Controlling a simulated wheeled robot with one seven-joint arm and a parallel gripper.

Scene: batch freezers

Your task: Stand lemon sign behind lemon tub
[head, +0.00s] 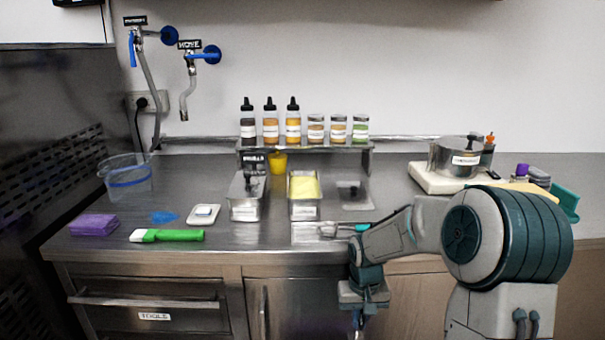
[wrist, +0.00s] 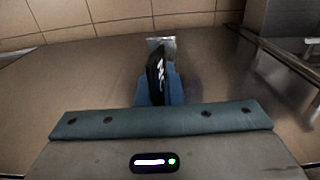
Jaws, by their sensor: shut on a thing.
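The lemon tub (head: 305,209) is a metal tub with pale yellow contents, standing on the counter in front of the bottle shelf. My gripper (head: 358,318) hangs low in front of the counter, below its front edge and to the right of the tub. In the wrist view my gripper (wrist: 160,92) is shut on a small black sign with white lettering (wrist: 156,75). I see it nearly edge-on and cannot read the word. A pale, shiny piece shows at its far end. The sign cannot be made out in the head view.
A second metal tub (head: 244,211) stands left of the lemon tub, with a black sign (head: 253,163) behind it. A yellow cup (head: 278,163) stands behind, near the shelf (head: 305,149). A clear lid (head: 352,195) lies right of the lemon tub.

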